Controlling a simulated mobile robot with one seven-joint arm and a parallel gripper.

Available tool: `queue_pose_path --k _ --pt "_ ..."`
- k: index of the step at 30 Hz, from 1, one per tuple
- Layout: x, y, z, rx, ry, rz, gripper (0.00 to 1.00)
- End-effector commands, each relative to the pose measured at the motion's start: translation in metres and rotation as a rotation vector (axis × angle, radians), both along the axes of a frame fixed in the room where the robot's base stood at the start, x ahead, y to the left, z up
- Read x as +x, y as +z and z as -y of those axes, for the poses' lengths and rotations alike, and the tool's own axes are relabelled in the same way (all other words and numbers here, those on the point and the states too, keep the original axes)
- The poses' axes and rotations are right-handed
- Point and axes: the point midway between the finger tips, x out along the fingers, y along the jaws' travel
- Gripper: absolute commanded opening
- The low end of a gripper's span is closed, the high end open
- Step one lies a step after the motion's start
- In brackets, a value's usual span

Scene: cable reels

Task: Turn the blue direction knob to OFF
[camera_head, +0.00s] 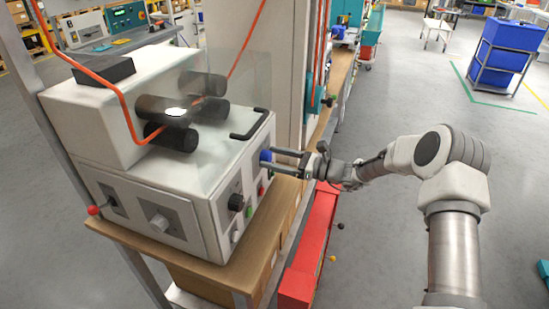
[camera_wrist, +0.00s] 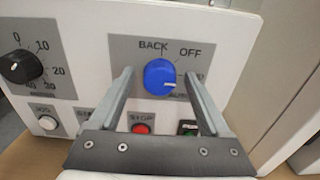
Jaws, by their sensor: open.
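The blue direction knob (camera_wrist: 159,76) is on the grey label plate of the white machine, centred in the wrist view. Its white mark points to the right, toward a label partly hidden by my right finger. BACK (camera_wrist: 153,46) is printed above the knob and OFF (camera_wrist: 190,52) at its upper right. My gripper (camera_wrist: 159,80) is open, with one finger on each side of the knob; I cannot tell whether they touch it. In the head view the knob (camera_head: 265,156) shows at the machine's right face, with my gripper (camera_head: 272,160) reaching it from the right.
A black dial (camera_wrist: 20,66) and a white button (camera_wrist: 47,122) are to the left. The machine (camera_head: 205,170) stands on a wooden bench (camera_head: 250,235). Open floor lies to the right.

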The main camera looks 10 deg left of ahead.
Motion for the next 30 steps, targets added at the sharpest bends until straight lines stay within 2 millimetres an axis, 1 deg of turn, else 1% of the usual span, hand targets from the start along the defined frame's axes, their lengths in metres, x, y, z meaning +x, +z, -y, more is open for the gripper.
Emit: queue_pose_path --k 5,9,17,18,25,30 --pt "0.0001 0.0 0.0 0.0 0.0 0.0 0.8" --pt "0.0001 0.0 0.0002 0.0 0.0 0.0 0.55" --pt "0.0001 0.0 0.0003 0.0 0.0 0.0 0.08" --pt "0.0001 0.0001 0.0003 0.0 0.0 0.0 0.01" --pt "0.0 -0.0007 0.0004 -0.002 0.0 0.012 0.0" --pt "0.0 -0.0024 0.0005 -0.01 -0.001 0.069 0.0"
